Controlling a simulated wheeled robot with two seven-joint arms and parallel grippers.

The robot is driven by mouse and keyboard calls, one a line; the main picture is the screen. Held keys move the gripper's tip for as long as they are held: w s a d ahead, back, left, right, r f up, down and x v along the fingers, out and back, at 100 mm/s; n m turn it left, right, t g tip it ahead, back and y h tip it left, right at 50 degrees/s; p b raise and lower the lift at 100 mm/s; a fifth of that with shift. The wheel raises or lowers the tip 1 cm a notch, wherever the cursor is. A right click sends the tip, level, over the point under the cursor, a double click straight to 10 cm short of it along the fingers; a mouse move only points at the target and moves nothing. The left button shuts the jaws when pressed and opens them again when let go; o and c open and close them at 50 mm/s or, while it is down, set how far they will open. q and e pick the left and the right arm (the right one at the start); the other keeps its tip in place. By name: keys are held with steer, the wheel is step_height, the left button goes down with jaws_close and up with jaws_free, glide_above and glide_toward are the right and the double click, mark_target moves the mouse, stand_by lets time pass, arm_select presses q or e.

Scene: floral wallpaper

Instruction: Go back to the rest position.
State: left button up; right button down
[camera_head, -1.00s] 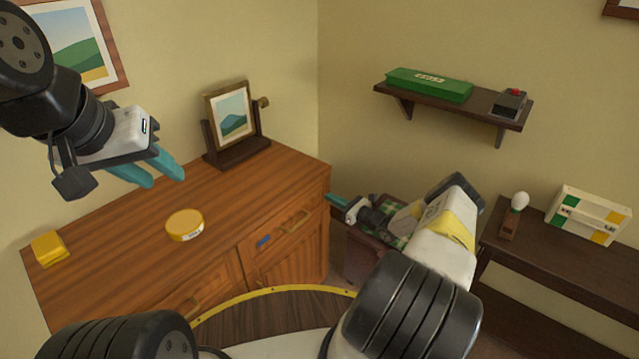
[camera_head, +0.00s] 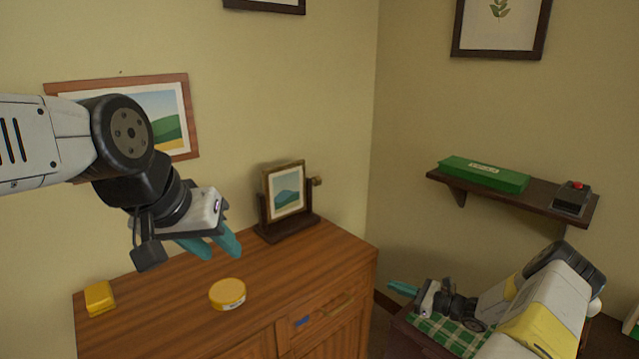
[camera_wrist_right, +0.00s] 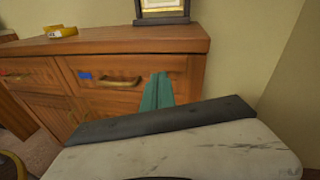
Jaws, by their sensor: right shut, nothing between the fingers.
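My left gripper (camera_head: 212,246) hangs in the air over the wooden cabinet, behind the round yellow tin. Its two teal fingers show a gap between them, and nothing is held. My right gripper (camera_head: 402,288) is low, to the right of the cabinet, beside a green checked cloth. In the right wrist view its teal fingers (camera_wrist_right: 158,82) are together and empty, in front of the cabinet's drawer face.
The wooden cabinet (camera_head: 180,290) carries a yellow box (camera_head: 99,297), a round yellow tin (camera_head: 227,291) and a small framed picture on a stand (camera_head: 287,192). A wall shelf (camera_head: 540,203) holds a green box (camera_head: 484,173) and a red-button device (camera_head: 573,196). The checked cloth (camera_head: 450,335) lies below my right arm.

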steer(key=s+a+r+n+g+h, duration=0.25)
steer(key=s+a+r+n, duration=0.2)
steer(key=r, duration=0.45)
steer(key=s+a+r+n+g+h, duration=0.1)
steer(key=s+a+r+n+g, duration=0.3)
steer(key=r, duration=0.5)
steer(key=s+a+r+n+g+h, duration=0.1)
steer(key=s+a+r+n+g, duration=0.15)
steer(key=a+r+n, duration=0.5)
steer(key=s+d+r+n+t+h, duration=0.1)
steer(key=s+r+n+t+h, duration=0.1)
steer(key=s+r, duration=0.5)
steer(key=s+d+r+n+t+h, duration=0.1)
steer(key=s+r+n+h, duration=0.3)
steer(key=s, duration=1.1)
steer(key=shift+s+r+n+t, duration=0.25)
steer(key=shift+r+n+t, duration=0.8)
steer(key=shift+r, duration=1.15)
steer(key=shift+n+g+h, duration=0.25)
